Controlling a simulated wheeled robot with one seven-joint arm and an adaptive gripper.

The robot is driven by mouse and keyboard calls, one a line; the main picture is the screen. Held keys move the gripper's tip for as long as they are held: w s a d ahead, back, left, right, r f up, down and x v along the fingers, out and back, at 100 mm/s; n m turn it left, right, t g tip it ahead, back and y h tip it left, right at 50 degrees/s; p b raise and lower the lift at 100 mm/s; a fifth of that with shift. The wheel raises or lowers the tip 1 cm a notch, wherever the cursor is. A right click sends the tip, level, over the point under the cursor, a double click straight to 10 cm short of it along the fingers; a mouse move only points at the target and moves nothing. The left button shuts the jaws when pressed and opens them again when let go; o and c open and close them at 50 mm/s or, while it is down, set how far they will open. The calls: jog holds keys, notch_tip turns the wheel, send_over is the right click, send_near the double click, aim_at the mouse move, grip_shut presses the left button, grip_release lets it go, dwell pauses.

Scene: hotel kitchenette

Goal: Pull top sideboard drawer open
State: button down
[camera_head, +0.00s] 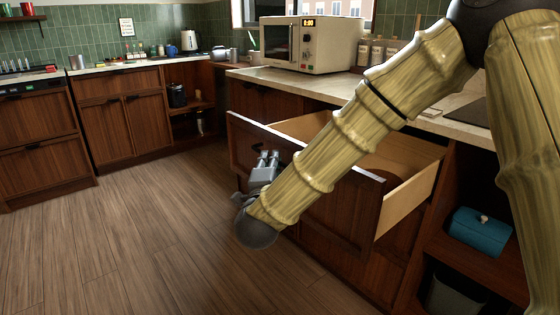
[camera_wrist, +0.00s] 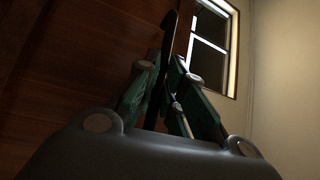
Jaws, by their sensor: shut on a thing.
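The top sideboard drawer (camera_head: 306,175) is pulled well out from the sideboard in the head view. Its pale wooden side (camera_head: 408,198) and part of its inside show. My gripper (camera_head: 267,158) is at the drawer's dark front, left of its middle. In the wrist view my gripper's fingers (camera_wrist: 172,100) are closed together around a dark handle (camera_wrist: 168,40) on the brown drawer front (camera_wrist: 80,70). In the head view the handle is mostly hidden by my gripper. My arm covers part of the drawer's front and inside.
A microwave (camera_head: 311,44) stands on the sideboard's countertop (camera_head: 262,77). A teal box (camera_head: 480,232) sits on an open shelf at the right. Kitchen cabinets (camera_head: 125,120) line the back left. The wooden floor (camera_head: 130,235) in front of the drawer is clear.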

jog(key=shift+a, duration=0.1)
jog(key=c, duration=1.5)
grip_release()
jog(key=shift+s, duration=0.1)
jog(key=s, duration=0.4)
jog(key=s+a+f, duration=0.1)
jog(key=s, duration=0.6)
jog(key=shift+s+a+f, duration=0.25)
jog(key=shift+s+f, duration=0.1)
jog(key=shift+s, duration=0.05)
